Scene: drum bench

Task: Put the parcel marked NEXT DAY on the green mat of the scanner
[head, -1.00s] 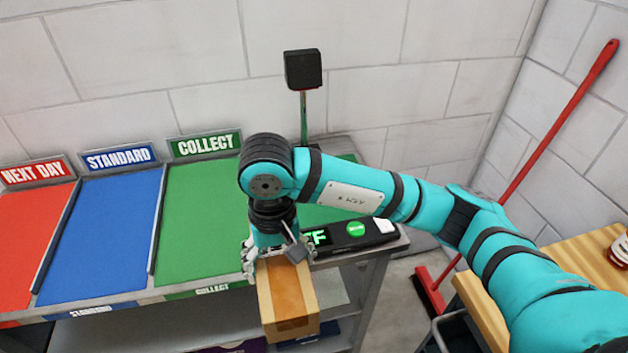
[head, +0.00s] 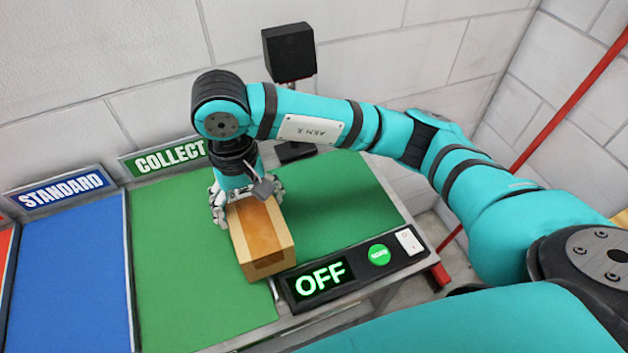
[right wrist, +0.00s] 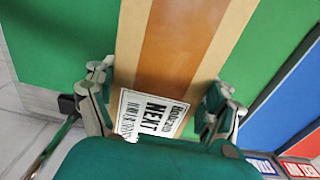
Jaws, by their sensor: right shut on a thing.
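The scanner's green mat (head: 345,200) lies right of the parcel. The parcel appears over the mat's left edge, beside the green COLLECT lane. I cannot tell whether it touches the surface. My left gripper is not in view.
The scanner's front panel (head: 345,272) shows OFF, with a green round button (head: 379,254) and a white switch (head: 410,240). A black scanner head (head: 288,52) stands on a post behind. The blue STANDARD lane (head: 75,270) and green COLLECT lane (head: 190,270) are empty where visible.

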